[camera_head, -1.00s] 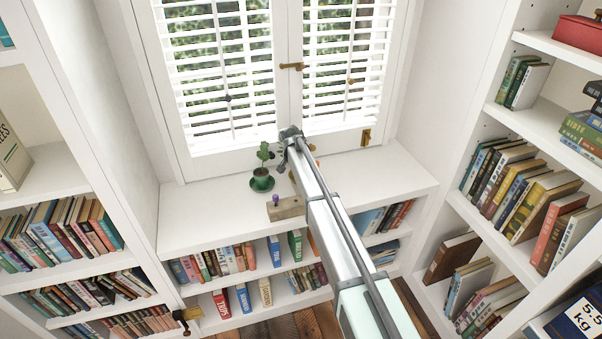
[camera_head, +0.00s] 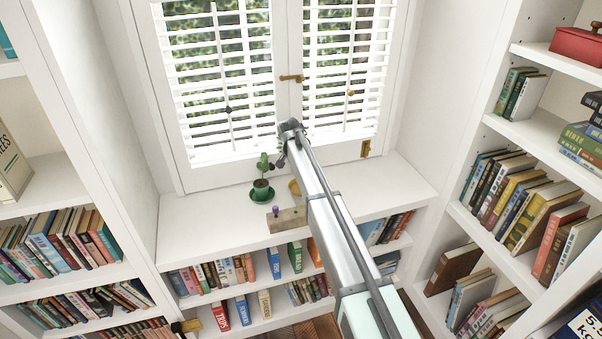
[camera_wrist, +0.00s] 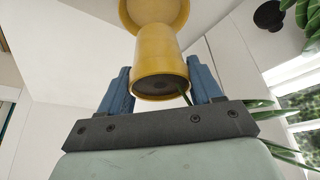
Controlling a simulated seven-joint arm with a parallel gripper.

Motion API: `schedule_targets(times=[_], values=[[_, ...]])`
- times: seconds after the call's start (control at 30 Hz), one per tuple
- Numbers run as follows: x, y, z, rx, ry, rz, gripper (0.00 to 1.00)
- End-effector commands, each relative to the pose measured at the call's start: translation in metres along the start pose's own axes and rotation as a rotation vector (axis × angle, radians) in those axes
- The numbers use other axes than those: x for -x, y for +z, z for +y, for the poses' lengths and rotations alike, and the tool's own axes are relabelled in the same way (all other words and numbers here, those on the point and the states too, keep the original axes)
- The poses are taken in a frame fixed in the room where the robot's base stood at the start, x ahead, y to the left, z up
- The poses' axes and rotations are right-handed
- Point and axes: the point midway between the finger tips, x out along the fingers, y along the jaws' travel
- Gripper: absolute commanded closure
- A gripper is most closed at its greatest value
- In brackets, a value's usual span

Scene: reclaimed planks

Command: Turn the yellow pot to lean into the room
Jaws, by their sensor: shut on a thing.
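The yellow pot (camera_wrist: 160,72) shows in the wrist view, its dark soil-filled mouth toward me. My gripper (camera_wrist: 162,92) is shut on it, with one blue finger at each side near the rim. A yellow saucer (camera_wrist: 155,12) shows at the pot's far end; I cannot tell whether they touch. Long green leaves (camera_wrist: 280,148) stick out from behind the gripper's bar, toward the window side. In the head view, my arm hides most of the pot; a yellow patch (camera_head: 294,187) beside the arm is pot or saucer, I cannot tell which.
A green pot (camera_head: 262,187) with a small plant stands on the white sill (camera_head: 215,215), left of my arm. A wooden block (camera_head: 288,219) with a purple knob sits in front. The shuttered window (camera_head: 215,80) is close behind. The sill's left part is clear.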

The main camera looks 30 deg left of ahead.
Motion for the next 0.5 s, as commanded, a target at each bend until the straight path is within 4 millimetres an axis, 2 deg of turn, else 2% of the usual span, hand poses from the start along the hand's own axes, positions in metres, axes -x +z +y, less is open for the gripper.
schedule_targets(times=[0.03, 0.2, 0.5], values=[[0.008, -0.004, 0.000, -0.001, -0.001, 0.002, 0.85], [0.023, -0.011, 0.000, 0.000, 0.000, 0.001, 0.85], [0.037, -0.017, 0.000, 0.000, 0.000, 0.000, 0.85]])
